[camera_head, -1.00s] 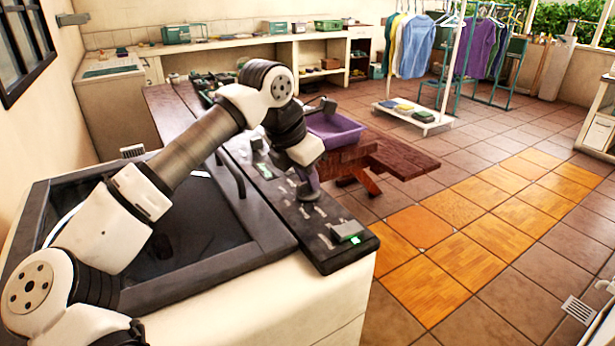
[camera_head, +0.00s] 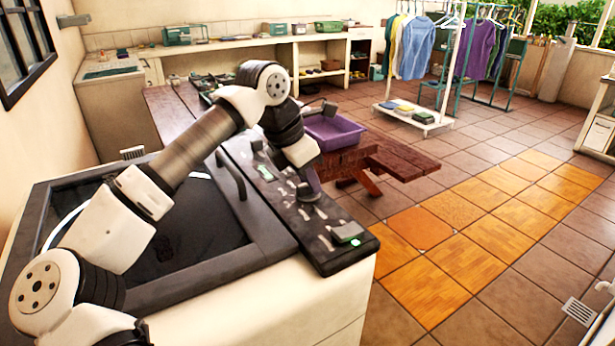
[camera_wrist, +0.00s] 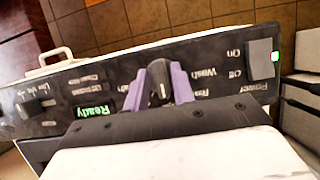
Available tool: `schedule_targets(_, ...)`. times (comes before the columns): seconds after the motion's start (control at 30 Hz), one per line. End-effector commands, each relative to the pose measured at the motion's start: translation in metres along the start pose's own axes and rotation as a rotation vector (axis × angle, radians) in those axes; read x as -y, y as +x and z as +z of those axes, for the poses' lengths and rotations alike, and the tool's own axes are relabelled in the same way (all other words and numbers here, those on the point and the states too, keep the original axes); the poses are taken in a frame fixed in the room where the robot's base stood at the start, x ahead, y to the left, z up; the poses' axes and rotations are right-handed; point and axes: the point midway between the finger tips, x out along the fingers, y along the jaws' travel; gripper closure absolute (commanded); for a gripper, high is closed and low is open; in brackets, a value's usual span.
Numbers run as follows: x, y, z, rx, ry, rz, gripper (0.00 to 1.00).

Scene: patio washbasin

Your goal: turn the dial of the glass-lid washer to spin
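The washer (camera_head: 290,300) stands at the front left with its dark-framed glass lid (camera_head: 190,225) down. Its black control panel (camera_head: 285,210) runs along the right side and also shows in the wrist view (camera_wrist: 215,55). In the wrist view the dark dial (camera_wrist: 160,82) sits mid-panel, with "Wash" printed to its right. My gripper (camera_wrist: 160,90) has its purple fingers on both sides of the dial, close against it. I see no clear gap between fingers and dial. No "Spin" label is readable. The small display (camera_wrist: 93,111) reads "Ready".
The power switch (camera_wrist: 262,58) has a green light. A purple basket (camera_head: 335,132) stands on a brown wooden bench (camera_head: 375,155) beyond the panel.

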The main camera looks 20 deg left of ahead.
Motion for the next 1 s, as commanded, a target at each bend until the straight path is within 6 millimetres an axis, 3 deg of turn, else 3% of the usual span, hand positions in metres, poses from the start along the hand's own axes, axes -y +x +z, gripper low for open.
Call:
schedule_targets(0.07,0.000,0.000,0.000,0.000,0.000,0.000,0.65)
schedule_targets(0.47,0.000,-0.008,0.000,0.001,-0.002,0.001,0.65)
schedule_targets(1.0,0.000,-0.117,0.000,0.000,-0.001,0.002,0.65)
